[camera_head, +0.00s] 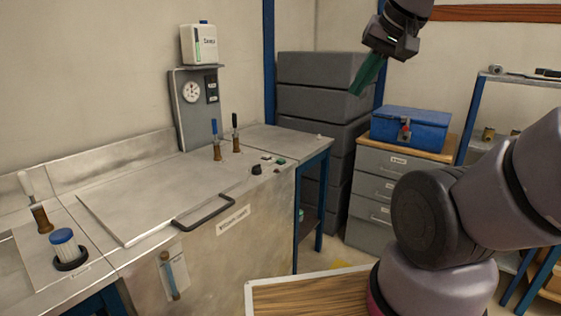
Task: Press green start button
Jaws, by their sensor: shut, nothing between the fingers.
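A small green button (281,161) sits on the right end of the metal test bench (150,190), near its front edge. A black knob (257,170) and a small pale-labelled control are close beside it. My gripper (366,80) is up at the top of the view, right of the bench and well apart from the button. Its green fingers are together, pointing down and left, with nothing seen between them. The button's top is small in the view, and I cannot tell whether it is pressed.
Two valve levers (235,140) stand upright behind the controls. A gauge panel (194,105) rises at the back. Grey crates (318,70) and a blue toolbox (410,128) on a drawer cabinet (385,185) stand to the right. My arm covers the lower right.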

